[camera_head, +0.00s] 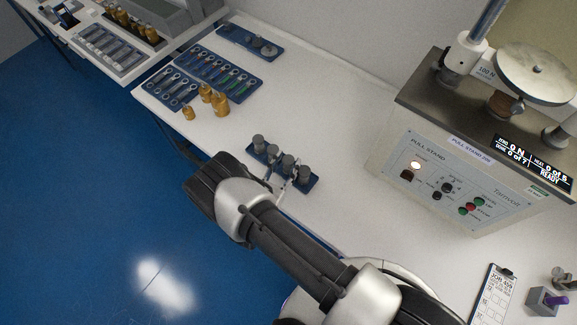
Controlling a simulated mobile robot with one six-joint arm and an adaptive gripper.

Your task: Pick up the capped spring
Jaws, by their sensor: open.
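A small blue tray (312,182) on the white bench holds several upright grey capped cylinders (258,142). I cannot tell for sure which one is the capped spring, as they are small in this view. My arm reaches in from the lower right, and my gripper (283,184) is at the near edge of this tray. The gripper is open and its thin fingers show beside the cylinders at the tray's right half. I cannot tell whether they touch a cylinder. My wrist hides part of the bench edge.
A pull stand (450,160) with a lit panel stands at the right. A clipboard (491,295) lies lower right. The bench between tray and wall is clear.

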